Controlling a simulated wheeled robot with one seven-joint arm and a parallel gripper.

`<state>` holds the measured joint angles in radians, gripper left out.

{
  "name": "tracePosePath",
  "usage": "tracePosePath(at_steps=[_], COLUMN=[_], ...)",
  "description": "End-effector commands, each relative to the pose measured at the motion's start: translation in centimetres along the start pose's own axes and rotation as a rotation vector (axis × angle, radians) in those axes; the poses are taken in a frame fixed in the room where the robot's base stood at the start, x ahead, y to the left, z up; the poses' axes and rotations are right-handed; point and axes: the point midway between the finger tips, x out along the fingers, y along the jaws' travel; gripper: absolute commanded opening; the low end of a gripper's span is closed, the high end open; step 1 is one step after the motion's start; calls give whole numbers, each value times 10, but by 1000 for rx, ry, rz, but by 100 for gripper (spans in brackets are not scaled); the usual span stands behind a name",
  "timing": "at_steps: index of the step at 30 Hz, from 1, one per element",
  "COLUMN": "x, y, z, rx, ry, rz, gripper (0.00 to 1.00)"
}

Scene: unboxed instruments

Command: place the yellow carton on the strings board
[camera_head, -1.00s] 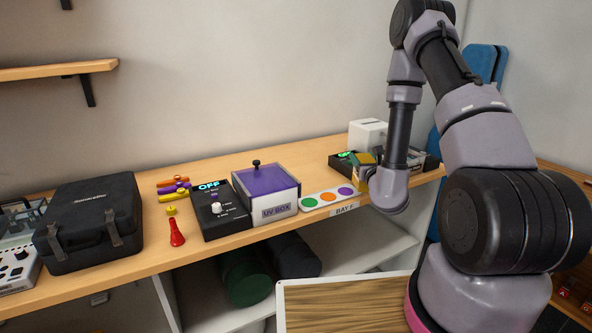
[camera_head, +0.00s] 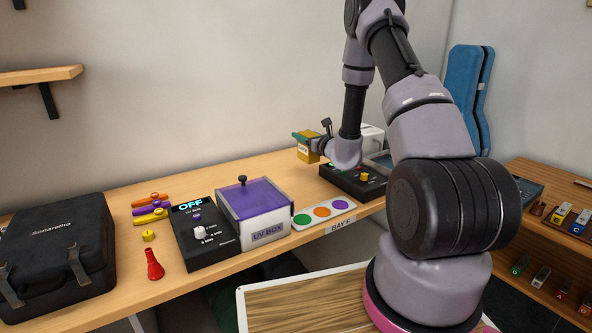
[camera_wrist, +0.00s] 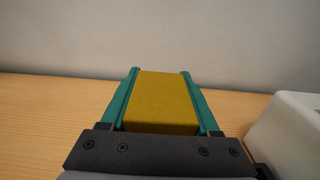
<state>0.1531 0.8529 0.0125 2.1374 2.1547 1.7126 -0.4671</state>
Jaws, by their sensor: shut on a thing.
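The yellow carton (camera_head: 309,155) is held above the back of the wooden bench, left of a black device. My gripper (camera_head: 303,138) has teal fingers and is shut on it. In the wrist view the carton (camera_wrist: 163,100) sits between the two teal fingers of my gripper (camera_wrist: 160,78), one along each side. Bench and wall show behind it, and no surface touches it there. I cannot make out which surface is the strings board; no readable label names one.
The bench (camera_head: 120,195) holds a black case (camera_head: 60,240), a black OFF timer box (camera_head: 205,235), a purple-lidded UV box (camera_head: 255,210) and a card with coloured dots (camera_head: 325,213). The black device (camera_head: 352,183) stands under my arm. Racks (camera_head: 565,215) with small coloured items are at right.

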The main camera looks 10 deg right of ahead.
Motion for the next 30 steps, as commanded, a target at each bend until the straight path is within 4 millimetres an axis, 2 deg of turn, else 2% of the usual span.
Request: tracePosePath(at_steps=[1,3,11,17,29,30], x=[0,0,0,0,0,0], y=[1,1,1,2,1,1], z=[-13,-24,-47,-77,-82,-82], rx=[2,3,1,1,0,0], ry=[5,4,2,2,0,0], rz=[0,1,-1,0,-1,-1], gripper=[1,1,1,1,1,78])
